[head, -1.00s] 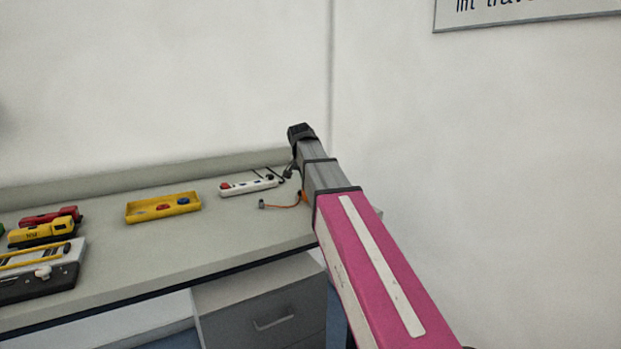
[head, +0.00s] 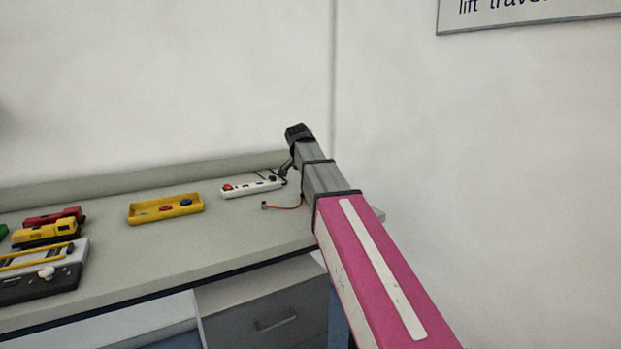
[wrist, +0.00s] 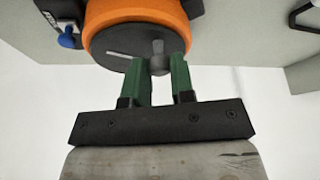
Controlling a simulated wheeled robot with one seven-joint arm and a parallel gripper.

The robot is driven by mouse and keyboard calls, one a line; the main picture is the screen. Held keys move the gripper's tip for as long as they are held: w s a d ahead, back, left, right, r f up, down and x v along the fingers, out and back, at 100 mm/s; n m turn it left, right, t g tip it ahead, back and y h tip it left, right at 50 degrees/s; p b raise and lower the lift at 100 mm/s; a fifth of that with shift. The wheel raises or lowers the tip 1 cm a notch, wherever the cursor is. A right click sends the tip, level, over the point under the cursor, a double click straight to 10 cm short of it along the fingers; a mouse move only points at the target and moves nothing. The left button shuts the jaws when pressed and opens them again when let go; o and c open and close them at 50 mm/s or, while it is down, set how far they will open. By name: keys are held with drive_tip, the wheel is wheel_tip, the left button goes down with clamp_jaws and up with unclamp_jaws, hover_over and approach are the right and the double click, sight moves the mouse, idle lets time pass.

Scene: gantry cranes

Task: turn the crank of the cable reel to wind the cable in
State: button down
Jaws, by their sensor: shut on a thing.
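The cable reel (wrist: 135,18) shows in the wrist view as an orange drum with a dark grey disc on its near face. The crank's grey knob (wrist: 158,62) sits at the disc's lower right, between the green fingers of my gripper (wrist: 161,80). My gripper is shut on this crank handle. In the head view my arm hides the reel and the gripper. Only a thin orange-brown cable (head: 288,207) with a small grey end piece (head: 264,205) shows on the bench to the left of my arm.
On the bench (head: 150,260) stand a white power strip (head: 252,187), a yellow tray (head: 165,207) with red and blue pieces, and yellow (head: 45,233) and red (head: 55,216) devices. A grey drawer unit (head: 265,310) is below. A wall rises behind.

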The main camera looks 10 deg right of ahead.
drive_tip(key=c, duration=1)
unclamp_jaws()
drive_tip(key=v, duration=1)
drive_tip(key=shift+r, duration=0.4)
